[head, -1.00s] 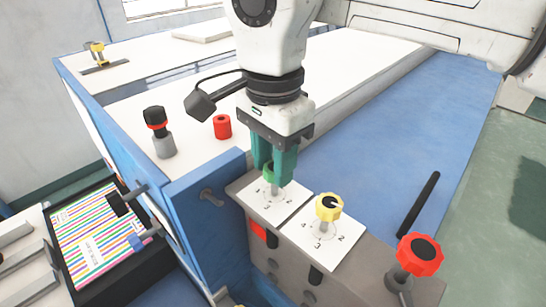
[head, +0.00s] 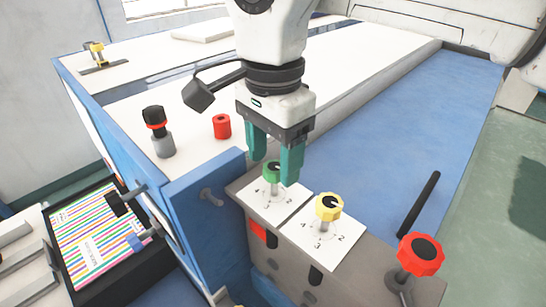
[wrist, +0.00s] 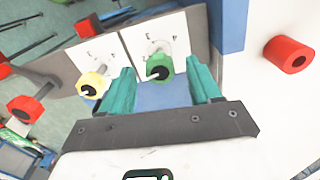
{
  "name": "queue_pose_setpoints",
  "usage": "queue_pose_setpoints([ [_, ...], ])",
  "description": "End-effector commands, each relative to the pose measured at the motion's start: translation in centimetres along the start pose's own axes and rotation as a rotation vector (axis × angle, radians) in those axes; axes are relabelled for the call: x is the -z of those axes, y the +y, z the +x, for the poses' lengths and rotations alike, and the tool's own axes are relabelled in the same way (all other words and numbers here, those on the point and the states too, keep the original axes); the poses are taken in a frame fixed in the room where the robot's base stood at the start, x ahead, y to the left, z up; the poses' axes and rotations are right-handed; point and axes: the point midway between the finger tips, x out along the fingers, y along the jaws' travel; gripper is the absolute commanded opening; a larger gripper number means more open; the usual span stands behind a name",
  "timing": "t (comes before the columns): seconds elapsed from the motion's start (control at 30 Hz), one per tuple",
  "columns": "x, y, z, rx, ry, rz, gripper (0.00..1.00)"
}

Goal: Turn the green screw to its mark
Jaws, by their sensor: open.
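The green screw (head: 272,170) stands upright on a white numbered plate (head: 262,206) in the head view. Its knob has a black top with a pale pointer mark. My gripper (head: 275,168) is open, its two teal fingers apart on either side of the green knob or just above it. In the wrist view the green screw (wrist: 160,67) shows between the open fingers (wrist: 163,88), with a gap on both sides. Part of the number dial is hidden by the screw and a finger.
A yellow screw (head: 328,206) on its own numbered plate stands close to the right. A red knob (head: 420,254) and a black lever (head: 418,205) are farther right. A red cylinder (head: 222,126) and a black-and-grey knob (head: 158,130) stand on the white top at left.

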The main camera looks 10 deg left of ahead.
Motion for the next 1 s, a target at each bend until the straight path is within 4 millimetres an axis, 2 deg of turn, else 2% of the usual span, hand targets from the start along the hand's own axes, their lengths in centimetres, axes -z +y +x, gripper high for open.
queue_pose_setpoints([
  [0.3, 0.0, -0.1, -5.7, 0.004, 0.003, 0.002, 0.63],
  [0.5, 0.0, -0.1, -8.7, 0.004, 0.001, 0.001, 0.63],
  [0.7, 0.0, 0.0, -9.9, 0.002, 0.0, 0.0, 0.63],
  [1.0, 0.0, 0.0, -9.9, 0.002, 0.0, 0.0, 0.63],
])
